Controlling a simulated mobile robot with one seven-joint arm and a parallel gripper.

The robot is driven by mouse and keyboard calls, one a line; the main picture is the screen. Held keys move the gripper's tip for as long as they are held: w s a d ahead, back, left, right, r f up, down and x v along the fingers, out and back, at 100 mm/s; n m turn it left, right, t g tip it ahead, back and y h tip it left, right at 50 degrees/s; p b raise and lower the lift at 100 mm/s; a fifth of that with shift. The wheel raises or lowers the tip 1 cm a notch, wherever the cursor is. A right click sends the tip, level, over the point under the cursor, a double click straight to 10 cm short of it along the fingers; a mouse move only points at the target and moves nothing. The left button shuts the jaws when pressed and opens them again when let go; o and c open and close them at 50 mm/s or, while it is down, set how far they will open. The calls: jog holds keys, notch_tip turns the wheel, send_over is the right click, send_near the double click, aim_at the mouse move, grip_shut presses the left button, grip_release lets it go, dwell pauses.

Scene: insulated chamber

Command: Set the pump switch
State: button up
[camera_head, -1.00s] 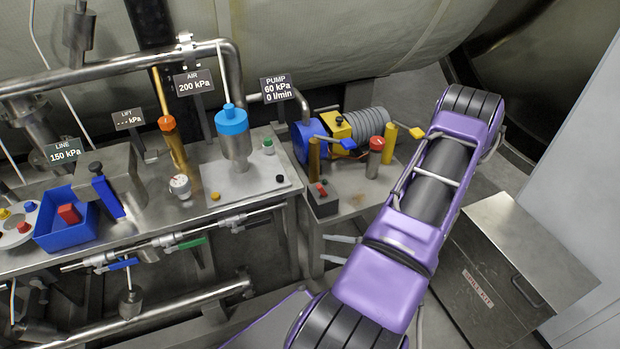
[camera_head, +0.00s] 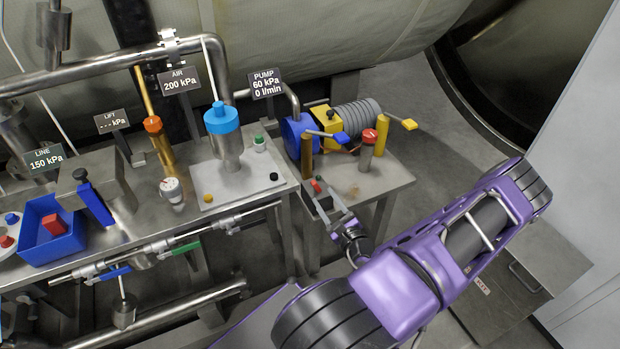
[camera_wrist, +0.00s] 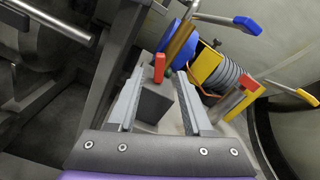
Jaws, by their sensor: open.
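The pump switch is a small grey box (camera_head: 311,203) with a red lever (camera_head: 316,186) on top, at the front left corner of the pump's bench. In the wrist view the box (camera_wrist: 154,103) and its upright red lever (camera_wrist: 158,68) show between my two fingers. My gripper (camera_head: 325,198) is open, with its fingers reaching over the box from the front right. In the wrist view the gripper (camera_wrist: 160,72) has one finger on each side of the lever, with gaps on both sides. Whether the fingertips are level with the lever, I cannot tell.
The blue and yellow pump (camera_head: 325,125) stands behind the switch. A brass post with a blue-handled lever (camera_head: 326,135), a red-capped cylinder (camera_head: 368,145) and a yellow-handled post (camera_head: 382,135) stand close by. The pump sign (camera_head: 266,83) reads 60 kPa, 0 l/min.

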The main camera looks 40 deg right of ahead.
aim_at(310, 185)
jog(key=b+x, duration=0.1)
jog(key=x, duration=0.9)
jog(key=shift+w, duration=0.1)
grip_shut()
